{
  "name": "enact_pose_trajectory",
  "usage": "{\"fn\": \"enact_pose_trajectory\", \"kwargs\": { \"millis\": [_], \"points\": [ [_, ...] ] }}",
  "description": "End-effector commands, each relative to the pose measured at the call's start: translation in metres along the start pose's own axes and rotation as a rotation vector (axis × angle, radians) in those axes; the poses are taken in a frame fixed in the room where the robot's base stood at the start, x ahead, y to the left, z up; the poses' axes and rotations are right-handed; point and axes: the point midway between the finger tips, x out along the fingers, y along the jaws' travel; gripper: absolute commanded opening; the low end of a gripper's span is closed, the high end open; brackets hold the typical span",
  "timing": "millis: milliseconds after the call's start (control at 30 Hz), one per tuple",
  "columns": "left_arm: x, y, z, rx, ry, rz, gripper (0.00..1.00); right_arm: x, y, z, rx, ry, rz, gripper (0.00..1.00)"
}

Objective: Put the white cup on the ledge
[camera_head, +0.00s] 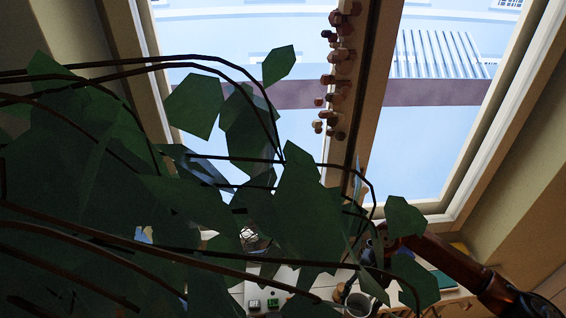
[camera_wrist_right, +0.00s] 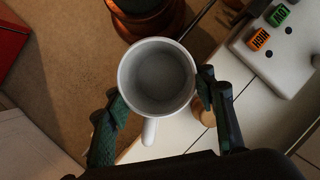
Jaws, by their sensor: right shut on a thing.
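The white cup (camera_wrist_right: 157,80) is in the right wrist view, upright and seen from above. Its inside looks empty and its handle points toward the camera. My right gripper (camera_wrist_right: 161,86) is shut on it, with one dark finger on each side of the body. In the head view a pale cup (camera_head: 358,304) shows low in the picture, partly behind leaves; I cannot tell for sure if it is the same one. My left gripper is not in view. I cannot tell which surface is the ledge.
Large plant leaves (camera_head: 300,205) and stems block much of the head view before a bright window (camera_head: 430,130). In the right wrist view, a reddish-brown round object (camera_wrist_right: 147,18) is just beyond the cup.

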Motion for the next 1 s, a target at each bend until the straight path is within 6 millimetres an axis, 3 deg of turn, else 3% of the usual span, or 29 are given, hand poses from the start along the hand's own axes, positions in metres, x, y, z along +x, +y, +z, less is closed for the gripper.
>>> {"fn": "enact_pose_trajectory", "kwargs": {
  "millis": [100, 333, 900, 1000],
  "points": [
    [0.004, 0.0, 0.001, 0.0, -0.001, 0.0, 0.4, -0.01, -0.008, 0.002, -0.207, -0.003, 0.086, 0.2],
    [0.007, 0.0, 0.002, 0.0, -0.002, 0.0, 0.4, -0.023, -0.014, 0.005, -0.444, -0.016, 0.184, 0.2],
    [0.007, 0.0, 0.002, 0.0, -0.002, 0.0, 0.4, -0.024, -0.014, 0.006, -0.488, -0.02, 0.199, 0.2],
    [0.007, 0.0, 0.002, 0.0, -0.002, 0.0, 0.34, -0.025, -0.014, 0.005, -0.487, -0.019, 0.2, 0.2]
  ]
}}
